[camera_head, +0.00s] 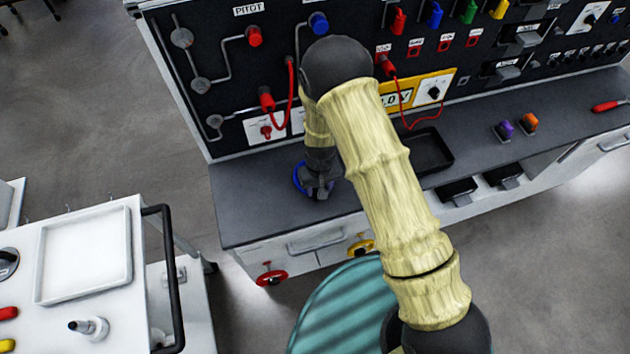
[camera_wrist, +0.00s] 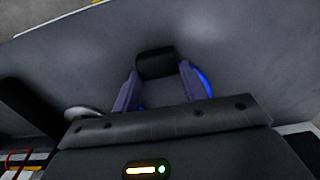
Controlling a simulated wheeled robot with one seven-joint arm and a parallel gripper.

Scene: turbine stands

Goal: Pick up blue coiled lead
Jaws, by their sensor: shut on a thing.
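The blue coiled lead (camera_head: 299,178) lies at the left part of the grey bench top, partly hidden by my gripper (camera_head: 318,188). My gripper points down onto the lead and is shut on it. In the wrist view, my gripper (camera_wrist: 162,88) shows two purple-grey fingers with a dark block-like part of the held thing between their tips. A curved blue piece of the lead (camera_wrist: 205,80) shows beside the right finger. Most of the coil is hidden, and I cannot tell whether it touches the bench.
A black tray (camera_head: 430,152) is on the bench to the right, with purple (camera_head: 503,130) and orange (camera_head: 529,122) parts beyond it. A panel with red leads (camera_head: 281,110) rises behind. A white cart (camera_head: 125,290) stands at the left. Red (camera_head: 271,275) and yellow (camera_head: 361,247) valve wheels are on the bench front.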

